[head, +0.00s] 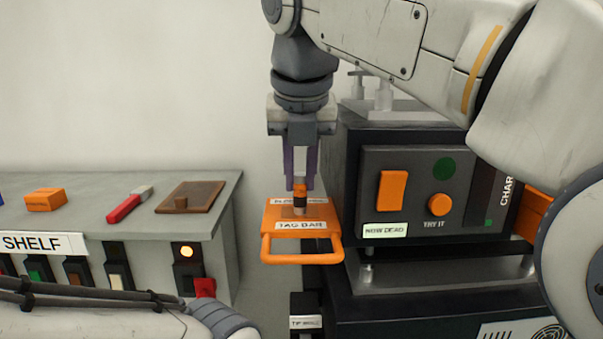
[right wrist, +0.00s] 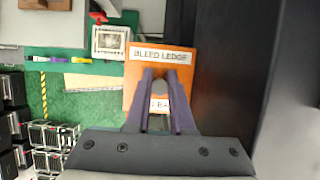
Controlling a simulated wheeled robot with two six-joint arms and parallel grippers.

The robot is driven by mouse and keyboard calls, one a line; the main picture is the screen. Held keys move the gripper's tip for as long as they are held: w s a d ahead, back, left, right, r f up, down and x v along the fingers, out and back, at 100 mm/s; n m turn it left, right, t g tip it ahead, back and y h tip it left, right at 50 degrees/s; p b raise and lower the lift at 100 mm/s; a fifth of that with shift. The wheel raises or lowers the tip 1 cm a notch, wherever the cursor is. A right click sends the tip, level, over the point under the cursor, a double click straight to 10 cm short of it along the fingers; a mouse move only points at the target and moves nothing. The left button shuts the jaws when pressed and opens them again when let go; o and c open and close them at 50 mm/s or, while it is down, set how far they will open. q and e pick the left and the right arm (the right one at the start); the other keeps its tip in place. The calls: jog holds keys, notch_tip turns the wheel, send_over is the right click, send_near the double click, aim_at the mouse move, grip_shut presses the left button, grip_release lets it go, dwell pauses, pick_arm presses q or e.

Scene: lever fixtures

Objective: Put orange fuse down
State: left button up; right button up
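My right gripper (head: 300,178) points straight down, with its purple fingers shut on the orange fuse (head: 300,190). The fuse is a small upright cylinder with orange, dark and grey bands. Its lower end overlaps the orange ledge (head: 272,217); I cannot tell whether it touches. In the right wrist view, the fuse's round grey end (right wrist: 159,88) shows between the fingertips (right wrist: 160,78), over the orange ledge (right wrist: 136,78) labelled BLEED LEDGE. My left gripper is not in view.
The ledge has an orange handle (head: 301,259) at its front, labelled TAG BAR. Close on its right stands a dark box (head: 415,158) with an orange switch and knob. A grey shelf (head: 110,185) on the left holds an orange block, a red-handled tool and a brown plate.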

jog(key=o, duration=0.4)
jog(key=shift+c, duration=0.2)
jog(key=shift+r, duration=0.15)
jog(key=v, duration=0.7)
jog(key=shift+r, duration=0.3)
jog(key=shift+s, duration=0.1)
